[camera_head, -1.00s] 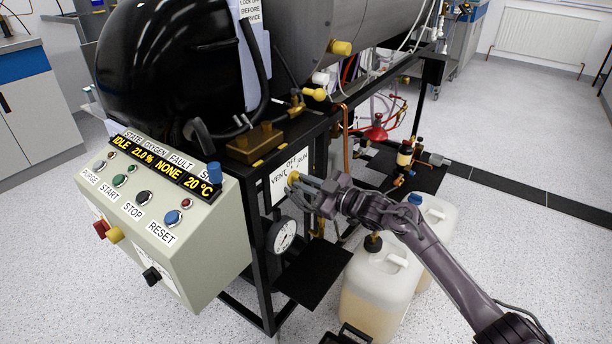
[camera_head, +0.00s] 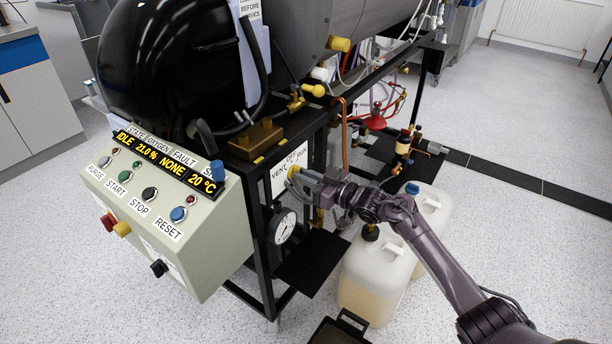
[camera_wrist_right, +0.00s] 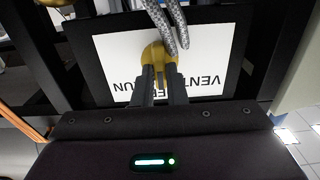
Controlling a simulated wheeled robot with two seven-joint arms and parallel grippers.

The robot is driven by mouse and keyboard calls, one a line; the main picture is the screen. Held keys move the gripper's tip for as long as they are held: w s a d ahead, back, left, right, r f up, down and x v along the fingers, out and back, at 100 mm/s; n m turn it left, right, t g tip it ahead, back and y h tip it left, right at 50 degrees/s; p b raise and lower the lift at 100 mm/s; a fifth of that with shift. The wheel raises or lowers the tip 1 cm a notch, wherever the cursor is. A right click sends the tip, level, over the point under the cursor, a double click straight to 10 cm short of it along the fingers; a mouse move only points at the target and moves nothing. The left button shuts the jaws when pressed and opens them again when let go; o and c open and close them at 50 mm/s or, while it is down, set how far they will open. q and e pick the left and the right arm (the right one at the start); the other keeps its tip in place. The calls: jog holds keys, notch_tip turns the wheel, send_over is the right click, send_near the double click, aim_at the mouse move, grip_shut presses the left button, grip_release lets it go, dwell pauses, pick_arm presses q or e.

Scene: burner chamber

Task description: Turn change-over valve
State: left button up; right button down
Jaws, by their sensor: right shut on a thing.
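The change-over valve has a yellow handle (camera_wrist_right: 158,62) in front of a white plate (camera_wrist_right: 110,55) marked VENT, OFF and RUN. The plate also shows in the head view (camera_head: 279,180), on the black frame beside the control box. My right gripper (camera_wrist_right: 160,90) is shut on the yellow handle, one finger on each side of it. In the head view my right gripper (camera_head: 303,180) reaches the plate from the right and hides most of the handle. Which mark the handle points at cannot be told. My left gripper is not in view.
A control box (camera_head: 200,245) with buttons and a lit display stands left of the plate. A round gauge (camera_head: 281,226) sits below the plate. Plastic canisters (camera_head: 372,270) stand on the floor under my right arm. Grey braided hoses (camera_wrist_right: 165,20) hang close to the handle.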

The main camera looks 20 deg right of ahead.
jog(key=c, duration=1.5)
grip_release()
jog(key=shift+o, duration=0.2)
